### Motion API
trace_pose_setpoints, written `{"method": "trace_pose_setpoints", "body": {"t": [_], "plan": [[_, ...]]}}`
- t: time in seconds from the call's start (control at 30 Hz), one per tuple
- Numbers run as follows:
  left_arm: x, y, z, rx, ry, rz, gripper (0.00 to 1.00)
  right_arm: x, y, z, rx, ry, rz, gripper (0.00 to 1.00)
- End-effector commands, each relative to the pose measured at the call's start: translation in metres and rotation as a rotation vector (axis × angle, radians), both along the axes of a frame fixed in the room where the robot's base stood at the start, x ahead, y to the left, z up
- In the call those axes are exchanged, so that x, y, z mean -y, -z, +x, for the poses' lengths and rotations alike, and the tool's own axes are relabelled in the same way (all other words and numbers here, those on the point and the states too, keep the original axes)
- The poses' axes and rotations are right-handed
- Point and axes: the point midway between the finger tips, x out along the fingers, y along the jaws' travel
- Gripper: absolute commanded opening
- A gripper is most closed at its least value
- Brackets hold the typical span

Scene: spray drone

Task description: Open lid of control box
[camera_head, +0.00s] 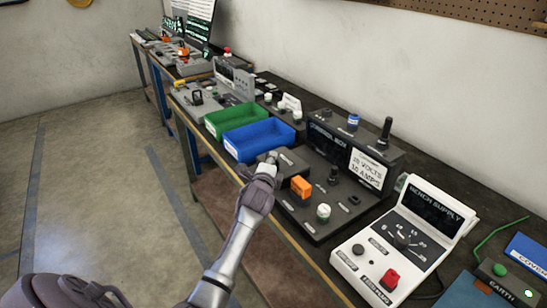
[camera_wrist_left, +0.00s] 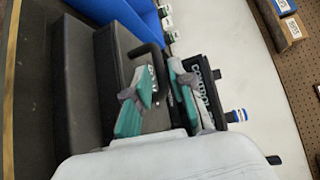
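The control box (camera_head: 325,145) is dark, with white lettering on its upright back panel and knobs on its lower deck, on the bench in the head view. A dark grey lid (camera_head: 287,162) with a black handle covers its left end and looks closed. My left gripper (camera_head: 271,163) is at the lid's near left side, partly covering it. In the left wrist view, the teal-grey fingers of my left gripper (camera_wrist_left: 164,78) are apart, with the curved black handle (camera_wrist_left: 158,58) near the tips. I cannot tell whether they touch it. My right gripper is not in view.
Blue (camera_head: 260,138) and green (camera_head: 232,120) bins stand just beyond the lid. An orange block (camera_head: 301,187) and a white knob (camera_head: 323,212) stand close on its right. A white bench supply (camera_head: 385,250) is further right. Open floor lies left of the bench.

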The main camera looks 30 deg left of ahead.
Motion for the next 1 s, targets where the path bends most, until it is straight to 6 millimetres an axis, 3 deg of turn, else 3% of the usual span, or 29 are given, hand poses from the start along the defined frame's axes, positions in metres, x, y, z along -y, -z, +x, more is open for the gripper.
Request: {"method": "trace_pose_setpoints", "body": {"t": [0.2, 0.57, 0.7, 1.0], "plan": [[-0.008, 0.003, 0.02, 0.0, 0.0, -0.001, 0.23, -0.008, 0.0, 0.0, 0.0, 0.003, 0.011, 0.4], [-0.01, 0.004, 0.024, 0.0, 0.0, 0.0, 0.23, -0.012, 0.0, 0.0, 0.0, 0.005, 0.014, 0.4], [-0.01, 0.004, 0.024, 0.0, 0.001, 0.0, 0.01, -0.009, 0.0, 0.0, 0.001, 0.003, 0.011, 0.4], [-0.01, 0.004, 0.024, 0.0, 0.001, 0.0, 0.0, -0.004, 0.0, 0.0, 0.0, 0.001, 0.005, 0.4]]}}
